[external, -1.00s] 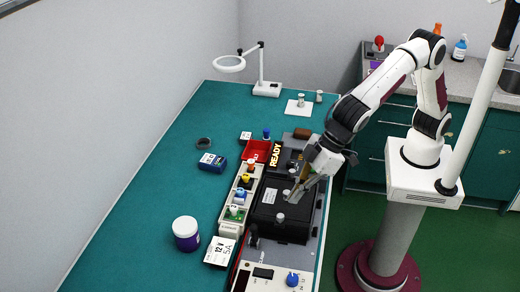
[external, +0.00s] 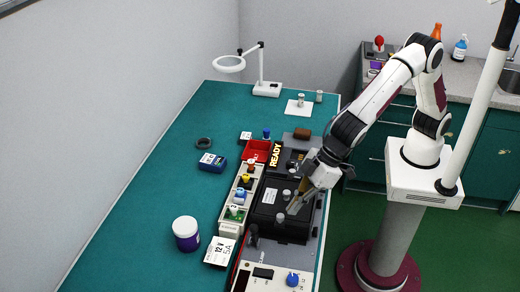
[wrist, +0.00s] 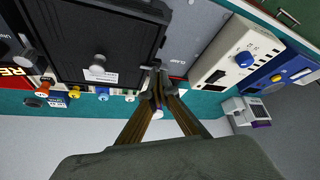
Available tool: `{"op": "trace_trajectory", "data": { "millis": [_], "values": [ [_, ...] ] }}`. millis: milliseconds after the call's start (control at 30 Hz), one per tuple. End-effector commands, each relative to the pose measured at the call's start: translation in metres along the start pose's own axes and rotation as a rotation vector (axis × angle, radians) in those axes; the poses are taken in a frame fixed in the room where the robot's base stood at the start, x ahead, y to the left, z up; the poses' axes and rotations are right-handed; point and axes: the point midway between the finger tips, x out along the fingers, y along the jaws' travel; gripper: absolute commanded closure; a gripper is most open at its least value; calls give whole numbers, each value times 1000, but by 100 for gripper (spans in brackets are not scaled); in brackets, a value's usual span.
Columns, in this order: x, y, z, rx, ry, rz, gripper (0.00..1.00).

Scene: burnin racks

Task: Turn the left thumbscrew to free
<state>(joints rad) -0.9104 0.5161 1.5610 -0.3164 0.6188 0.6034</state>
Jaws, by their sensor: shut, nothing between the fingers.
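A black box-shaped module (external: 268,212) with a white label sits in the grey rack beside the READY sign. Two small silvery knobs show on it in the external view, one toward the back (external: 286,193) and one nearer the front (external: 280,217). One round silvery knob (wrist: 98,59) shows on the module's face in the wrist view. Which knob is the left thumbscrew I cannot tell. In the wrist view my fingertips (wrist: 154,78) are by the module's edge, apart from the visible knob.
A row of coloured knobs in a pale strip (external: 228,226) runs left of the module. A red bin (external: 256,150) stands behind it. A control panel with a blue knob (external: 292,279) lies in front. The left bench (external: 150,190) is mostly clear around a jar (external: 186,234).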

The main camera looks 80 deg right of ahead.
Motion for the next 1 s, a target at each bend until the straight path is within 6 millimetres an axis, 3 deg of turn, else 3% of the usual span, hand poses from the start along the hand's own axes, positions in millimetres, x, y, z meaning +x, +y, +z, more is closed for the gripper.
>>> {"op": "trace_trajectory", "data": {
  "millis": [300,1000],
  "values": [
    [18,0,10,0,-2,1,100],
    [21,0,11,0,-1,1,100]
  ]
}}
